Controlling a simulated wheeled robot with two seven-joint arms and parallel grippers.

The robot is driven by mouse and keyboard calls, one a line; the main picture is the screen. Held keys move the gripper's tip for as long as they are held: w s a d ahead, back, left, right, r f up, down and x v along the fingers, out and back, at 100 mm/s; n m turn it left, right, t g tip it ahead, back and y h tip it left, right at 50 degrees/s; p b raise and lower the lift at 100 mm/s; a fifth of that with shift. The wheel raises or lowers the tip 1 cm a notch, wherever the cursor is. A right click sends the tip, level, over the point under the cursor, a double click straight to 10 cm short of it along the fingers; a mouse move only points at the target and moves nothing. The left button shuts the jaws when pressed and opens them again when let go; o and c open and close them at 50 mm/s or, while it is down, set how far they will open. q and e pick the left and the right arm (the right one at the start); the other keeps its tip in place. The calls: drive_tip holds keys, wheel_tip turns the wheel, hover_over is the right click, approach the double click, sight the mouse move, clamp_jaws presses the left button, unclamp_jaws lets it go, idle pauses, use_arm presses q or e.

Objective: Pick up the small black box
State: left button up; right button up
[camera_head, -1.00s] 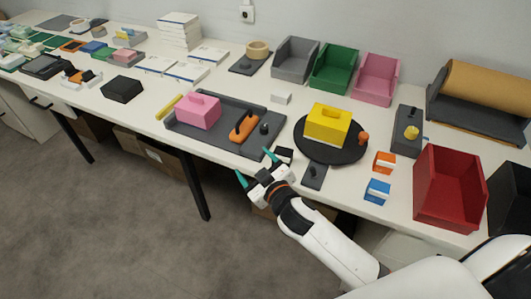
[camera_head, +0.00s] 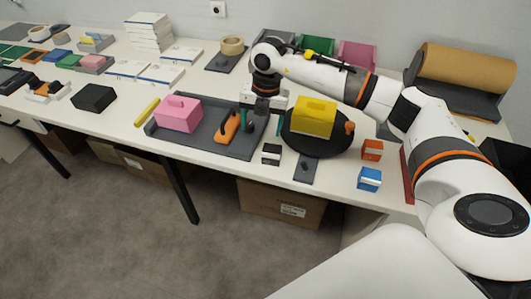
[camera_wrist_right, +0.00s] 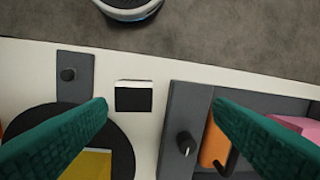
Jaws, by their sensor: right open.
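The small black box (camera_head: 271,154) with a whitish edge lies on the white table near the front edge, between the grey tray and the round black plate. It also shows in the right wrist view (camera_wrist_right: 134,97), near the middle, between the two green fingers. My right gripper (camera_head: 265,126) is open and empty, pointing down just behind the box, above the gap between tray and plate. In the right wrist view the fingers (camera_wrist_right: 160,108) are spread wide, apart from the box. My left gripper is not in view.
The grey tray (camera_head: 199,145) holds a pink block (camera_head: 178,117) and an orange-handled tool (camera_head: 227,127). A yellow block (camera_head: 314,118) sits on the round plate (camera_head: 320,146). A flat grey piece with a knob (camera_head: 306,170) lies right of the box. A larger black box (camera_head: 94,98) stands at left.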

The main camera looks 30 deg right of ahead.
drive_tip(key=d+h, duration=0.1)
drive_tip(key=d, duration=0.1)
drive_tip(key=p, duration=0.1)
hover_over(272, 149)
drive_tip(key=w, duration=0.1)
drive_tip(key=shift+m, duration=0.4)
wheel_tip(272, 149, down, 6)
drive_tip(key=shift+r, duration=0.25)
drive_tip(key=f, duration=0.2)
drive_tip(key=s+f+p, duration=0.1)
drive_tip(key=f, duration=0.2)
drive_tip(key=shift+p, duration=0.3)
drive_tip(key=shift+f, duration=0.25)
drive_tip(key=shift+c, duration=0.4)
drive_tip(key=c, duration=0.9)
